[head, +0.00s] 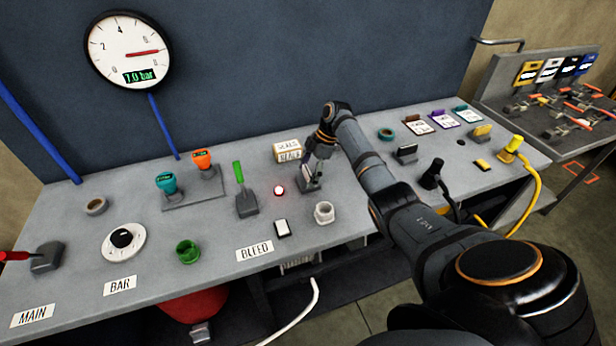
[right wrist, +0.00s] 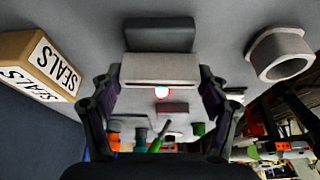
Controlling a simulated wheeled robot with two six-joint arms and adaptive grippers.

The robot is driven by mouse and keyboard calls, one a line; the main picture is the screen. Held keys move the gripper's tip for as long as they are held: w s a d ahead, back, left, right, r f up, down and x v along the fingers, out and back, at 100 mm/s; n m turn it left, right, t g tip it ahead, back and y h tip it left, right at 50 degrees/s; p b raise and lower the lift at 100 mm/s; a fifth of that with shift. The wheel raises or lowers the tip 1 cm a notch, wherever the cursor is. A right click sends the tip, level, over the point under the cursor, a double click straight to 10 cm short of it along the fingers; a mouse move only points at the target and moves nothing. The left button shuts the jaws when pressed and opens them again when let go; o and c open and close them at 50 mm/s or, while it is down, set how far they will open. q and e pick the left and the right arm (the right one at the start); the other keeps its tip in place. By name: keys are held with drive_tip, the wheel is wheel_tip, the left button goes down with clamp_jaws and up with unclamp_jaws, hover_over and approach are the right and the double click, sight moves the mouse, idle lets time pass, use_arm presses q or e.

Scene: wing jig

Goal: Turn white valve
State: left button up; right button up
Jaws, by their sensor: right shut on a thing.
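The white valve (head: 311,184) stands on the grey bench, right of the lit red button, partly hidden by my gripper in the head view. In the right wrist view, its pale bar handle (right wrist: 160,69) lies level across the picture, with a dark block (right wrist: 158,35) behind it. My right gripper (head: 314,164) reaches down onto the valve from above. In the right wrist view, the fingers of this gripper (right wrist: 157,98) sit on either side of the handle, shut on it. My left gripper is in neither view.
A seals box (head: 287,150) stands close behind the valve. A white hex fitting (head: 324,213) and a white rocker switch (head: 282,229) are in front. A green-handled lever (head: 240,175) and the red button (head: 279,190) stand to the left. A round gauge (head: 128,50) hangs on the wall.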

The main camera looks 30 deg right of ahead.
drive_tip(key=shift+n, duration=0.3)
idle(0.4)
drive_tip(key=o, duration=1.1)
drive_tip(key=shift+o, duration=0.2)
drive_tip(key=shift+r, duration=0.15)
drive_tip(key=v, duration=1.1)
drive_tip(key=shift+r, duration=0.35)
drive_tip(key=shift+d, duration=0.2)
